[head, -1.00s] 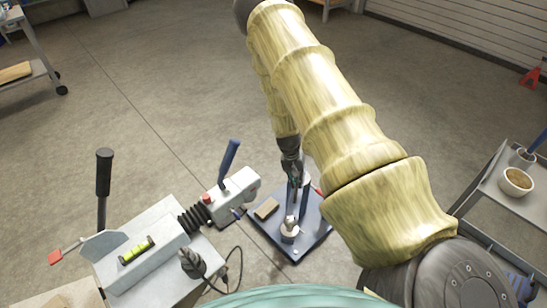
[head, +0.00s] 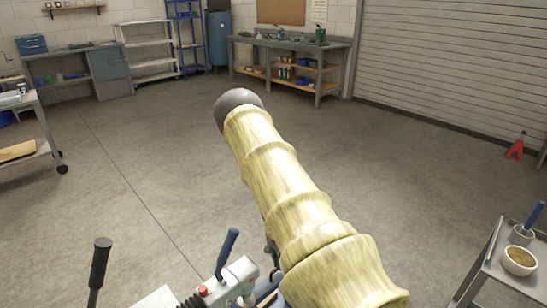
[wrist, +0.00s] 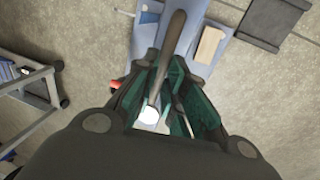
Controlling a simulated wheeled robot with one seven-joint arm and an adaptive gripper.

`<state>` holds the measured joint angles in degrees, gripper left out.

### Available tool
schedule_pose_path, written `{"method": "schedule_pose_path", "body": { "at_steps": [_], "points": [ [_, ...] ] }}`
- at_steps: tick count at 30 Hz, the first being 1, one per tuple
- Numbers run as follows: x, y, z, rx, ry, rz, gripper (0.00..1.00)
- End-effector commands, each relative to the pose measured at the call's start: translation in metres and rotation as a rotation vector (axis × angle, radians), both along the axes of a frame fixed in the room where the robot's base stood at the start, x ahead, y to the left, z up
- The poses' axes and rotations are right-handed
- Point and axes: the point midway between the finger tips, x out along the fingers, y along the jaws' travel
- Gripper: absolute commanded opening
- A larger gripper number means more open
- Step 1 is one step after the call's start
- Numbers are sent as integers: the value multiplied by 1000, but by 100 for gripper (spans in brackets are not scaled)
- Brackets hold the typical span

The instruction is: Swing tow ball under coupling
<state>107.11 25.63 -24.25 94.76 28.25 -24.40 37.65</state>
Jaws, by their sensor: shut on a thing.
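The coupling (head: 231,283) is a pale housing with a blue lever (head: 227,252) and a red knob, at the bottom of the head view. My arm hides my gripper in the head view. In the wrist view my gripper (wrist: 168,115) has its green-lined fingers around a dark bar (wrist: 175,38) that rises over a blue base plate (wrist: 205,68). A bright round end (wrist: 150,115) shows between the fingers; I cannot tell whether it is the tow ball. The contact itself is partly hidden.
A tan block (wrist: 209,46) lies on the base plate. A grey cart with a bowl (head: 520,261) stands at the right. A black-gripped lever (head: 99,265) rises at lower left. A workbench (head: 290,62) stands at the back. The floor in the middle is clear.

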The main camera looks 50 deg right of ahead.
Motion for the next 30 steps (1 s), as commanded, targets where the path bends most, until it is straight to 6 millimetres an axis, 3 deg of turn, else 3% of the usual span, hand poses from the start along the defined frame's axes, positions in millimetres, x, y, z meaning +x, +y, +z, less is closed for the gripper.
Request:
{"method": "schedule_pose_path", "body": {
  "at_steps": [15,16,19,30],
  "points": [
    [0,-6,1,-5,-7,-29,0],
    [1,-6,1,-5,-7,-29,16],
    [0,-6,1,-4,-6,-28,34],
    [-2,-5,3,-1,-2,-26,34]
  ]
}}
